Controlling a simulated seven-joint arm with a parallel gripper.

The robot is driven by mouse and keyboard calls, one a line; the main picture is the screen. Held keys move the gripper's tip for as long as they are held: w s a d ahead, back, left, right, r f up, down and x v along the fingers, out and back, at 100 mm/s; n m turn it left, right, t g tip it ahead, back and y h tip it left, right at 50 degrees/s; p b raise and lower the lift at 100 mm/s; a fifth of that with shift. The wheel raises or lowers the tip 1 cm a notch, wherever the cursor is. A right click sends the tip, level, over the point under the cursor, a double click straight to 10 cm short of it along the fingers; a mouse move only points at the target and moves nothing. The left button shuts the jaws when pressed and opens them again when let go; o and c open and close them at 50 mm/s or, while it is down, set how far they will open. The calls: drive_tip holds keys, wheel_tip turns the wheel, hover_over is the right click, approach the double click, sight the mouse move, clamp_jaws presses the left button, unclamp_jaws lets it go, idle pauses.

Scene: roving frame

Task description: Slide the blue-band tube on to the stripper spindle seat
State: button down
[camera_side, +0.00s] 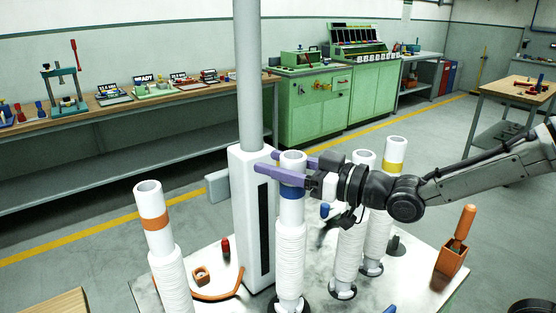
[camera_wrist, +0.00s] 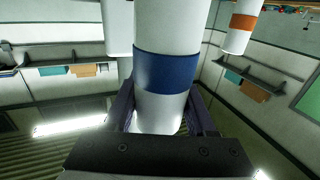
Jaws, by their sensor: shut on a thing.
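The blue-band tube (camera_side: 292,207) stands upright in the side view, its lower length white and ribbed, its foot at a dark ring base (camera_side: 290,304). I cannot tell whether it rests on the base or is slightly raised. My gripper (camera_side: 277,170) has its purple fingers shut around the tube near its top, just above the band. The wrist view shows the blue band (camera_wrist: 165,70) close up between the fingers (camera_wrist: 160,115). A dark grey stub (camera_side: 396,246) stands at the table's right rear; I cannot tell whether it is the stripper spindle seat.
A white column (camera_side: 250,215) with a pole stands close left of the held tube. An orange-band tube (camera_side: 153,215) is at left. A yellow-band tube (camera_side: 394,158) and another white tube (camera_side: 350,245) stand right. An orange box (camera_side: 451,262) is at the table's right edge.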

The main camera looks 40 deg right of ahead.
drive_tip(key=shift+f, duration=0.85)
unclamp_jaws()
idle(0.4)
drive_tip(key=shift+s+r, duration=0.1)
idle(0.3)
drive_tip(key=v, duration=1.3)
drive_tip(key=shift+s+d, duration=0.2)
drive_tip(key=shift+s, duration=0.1)
